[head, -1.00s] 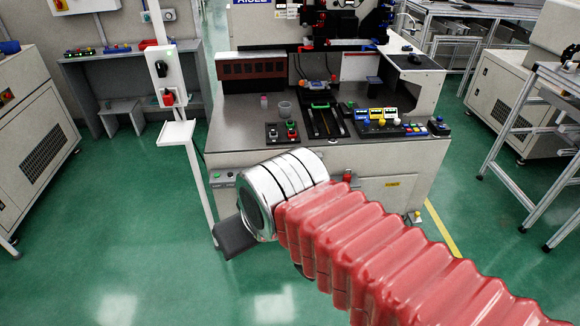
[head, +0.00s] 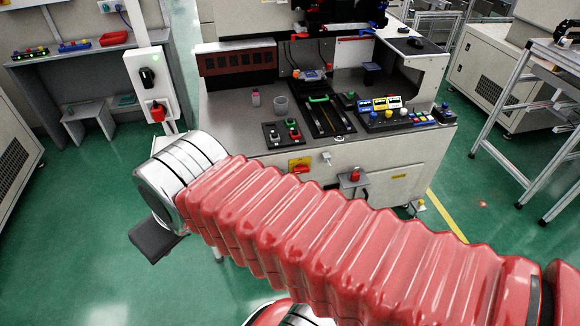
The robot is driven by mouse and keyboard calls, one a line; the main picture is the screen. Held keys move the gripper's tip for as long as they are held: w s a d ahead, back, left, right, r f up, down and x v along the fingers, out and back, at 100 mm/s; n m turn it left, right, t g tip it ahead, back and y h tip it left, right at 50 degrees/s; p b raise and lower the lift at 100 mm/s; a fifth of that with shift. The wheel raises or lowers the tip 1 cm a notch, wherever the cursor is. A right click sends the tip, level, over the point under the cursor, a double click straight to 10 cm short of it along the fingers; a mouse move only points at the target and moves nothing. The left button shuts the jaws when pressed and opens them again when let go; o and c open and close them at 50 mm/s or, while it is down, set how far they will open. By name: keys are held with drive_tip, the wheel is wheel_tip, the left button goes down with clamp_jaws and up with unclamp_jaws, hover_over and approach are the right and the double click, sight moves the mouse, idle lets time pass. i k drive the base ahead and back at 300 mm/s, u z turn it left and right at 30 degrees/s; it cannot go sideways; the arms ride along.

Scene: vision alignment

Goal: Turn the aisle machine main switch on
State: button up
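The aisle machine (head: 345,150) stands ahead with a dark worktop and a pale front. A red switch on a yellow plate (head: 300,165) is on its front face, just above my red-sleeved arm; its setting is too small to read. A white box (head: 150,85) on a post at the left carries a black rotary knob and a red plug-like part. Which of these is the main switch is not labelled legibly. My gripper (head: 158,238) shows only as a dark block below the silver wrist, left of the machine front and away from both switches. Its fingers cannot be made out.
A red button (head: 355,174) on a small bracket juts from the machine front, close above my arm. A metal frame table (head: 530,110) stands at the right. A grey bench (head: 85,75) is at the back left. Green floor is open at the left.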

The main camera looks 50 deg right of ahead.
sight(300, 169)
drive_tip(key=z, duration=0.2)
drive_tip(key=i, duration=0.7)
drive_tip(key=z, duration=0.9)
drive_tip(key=i, duration=0.45)
drive_tip(key=z, duration=0.3)
